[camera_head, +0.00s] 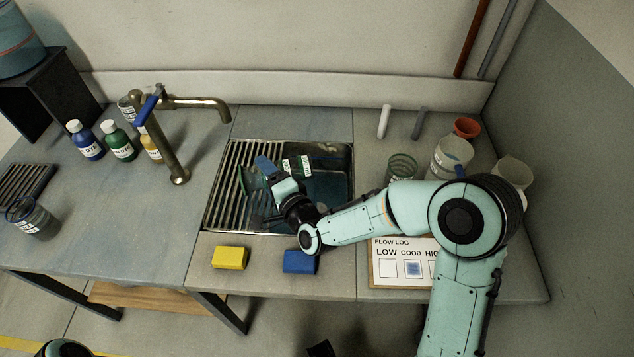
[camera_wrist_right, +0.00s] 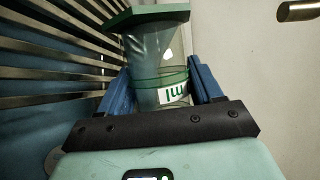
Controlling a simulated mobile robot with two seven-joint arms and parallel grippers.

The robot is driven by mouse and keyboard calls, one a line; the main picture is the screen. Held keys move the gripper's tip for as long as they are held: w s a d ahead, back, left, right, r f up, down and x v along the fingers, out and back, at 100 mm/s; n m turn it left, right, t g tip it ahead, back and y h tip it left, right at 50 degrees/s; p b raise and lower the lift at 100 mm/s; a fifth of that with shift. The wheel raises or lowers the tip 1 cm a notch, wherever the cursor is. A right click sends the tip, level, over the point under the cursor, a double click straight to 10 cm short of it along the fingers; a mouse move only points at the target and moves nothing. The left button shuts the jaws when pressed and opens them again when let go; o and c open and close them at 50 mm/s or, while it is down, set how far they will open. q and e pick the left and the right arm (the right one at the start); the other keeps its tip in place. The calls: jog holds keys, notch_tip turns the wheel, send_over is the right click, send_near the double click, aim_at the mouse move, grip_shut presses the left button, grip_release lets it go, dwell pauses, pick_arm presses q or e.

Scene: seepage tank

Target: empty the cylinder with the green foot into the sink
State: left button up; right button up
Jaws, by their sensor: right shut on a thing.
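The cylinder with the green foot is tipped over on its side above the sink (camera_head: 340,150), its green foot (camera_head: 243,180) to the left over the slatted drainer and its labelled end (camera_head: 304,166) to the right over the basin. My right gripper (camera_head: 272,173) is shut on its clear body. In the right wrist view the cylinder (camera_wrist_right: 150,50) stands between the blue fingers (camera_wrist_right: 160,82), green foot at the top, a white label partly visible. I cannot tell whether liquid is left inside. My left gripper is not in view.
A tap (camera_head: 172,140) stands left of the sink beside dye bottles (camera_head: 118,142). A yellow sponge (camera_head: 230,258) and a blue sponge (camera_head: 299,262) lie at the front edge. Beakers (camera_head: 452,155) and a flow log board (camera_head: 400,262) are on the right.

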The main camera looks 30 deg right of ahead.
jog(key=shift+d+m+t, duration=0.2)
jog(key=shift+m+t, duration=0.1)
jog(key=shift+m, duration=0.4)
dwell(0.8)
jog(key=shift+r, duration=0.1)
